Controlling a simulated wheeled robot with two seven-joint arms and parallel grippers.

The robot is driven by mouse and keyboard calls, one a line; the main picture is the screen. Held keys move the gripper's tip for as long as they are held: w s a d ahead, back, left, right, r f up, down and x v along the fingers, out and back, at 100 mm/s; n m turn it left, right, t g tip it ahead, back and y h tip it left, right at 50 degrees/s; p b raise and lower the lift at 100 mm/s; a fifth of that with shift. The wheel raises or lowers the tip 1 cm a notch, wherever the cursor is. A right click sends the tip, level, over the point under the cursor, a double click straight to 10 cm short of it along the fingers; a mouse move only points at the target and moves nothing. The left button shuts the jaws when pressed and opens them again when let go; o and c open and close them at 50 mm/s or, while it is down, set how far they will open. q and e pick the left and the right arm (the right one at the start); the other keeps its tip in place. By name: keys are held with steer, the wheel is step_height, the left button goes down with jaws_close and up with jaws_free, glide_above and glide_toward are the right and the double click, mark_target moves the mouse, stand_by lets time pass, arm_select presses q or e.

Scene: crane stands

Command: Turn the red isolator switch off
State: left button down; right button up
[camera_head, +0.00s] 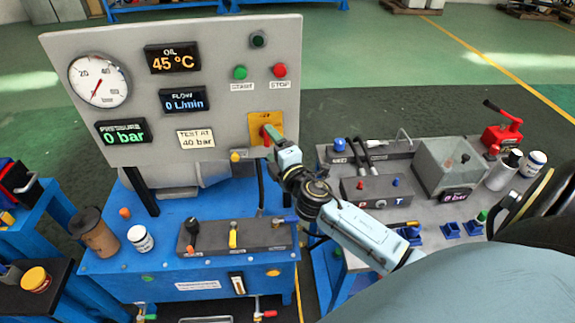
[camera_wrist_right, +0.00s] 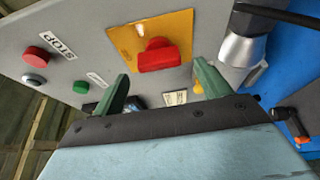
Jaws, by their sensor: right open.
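The red isolator switch (camera_head: 265,136) sits on a yellow plate (camera_head: 258,119) low on the right side of the grey panel. In the right wrist view the red handle (camera_wrist_right: 159,55) lies across the yellow plate (camera_wrist_right: 176,25), ahead of the fingers. My right gripper (camera_head: 272,142) is at the switch in the head view. In the right wrist view its two green fingers (camera_wrist_right: 161,84) are spread apart, with the red handle beyond the gap between them. Nothing is held. I cannot tell whether a finger touches the handle. My left gripper is not in view.
Green start button (camera_head: 240,73) and red stop button (camera_head: 280,70) sit above the switch. The blue bench (camera_head: 200,266) below carries a lever block (camera_head: 228,237), a white jar (camera_head: 140,238) and a brown cup (camera_head: 95,232). A second bench with a grey box (camera_head: 447,166) stands right.

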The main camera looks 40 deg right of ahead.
steer(key=s+a+b, duration=0.1)
steer(key=s, duration=0.9)
steer(key=shift+a, duration=0.3)
steer(key=shift+s, duration=0.1)
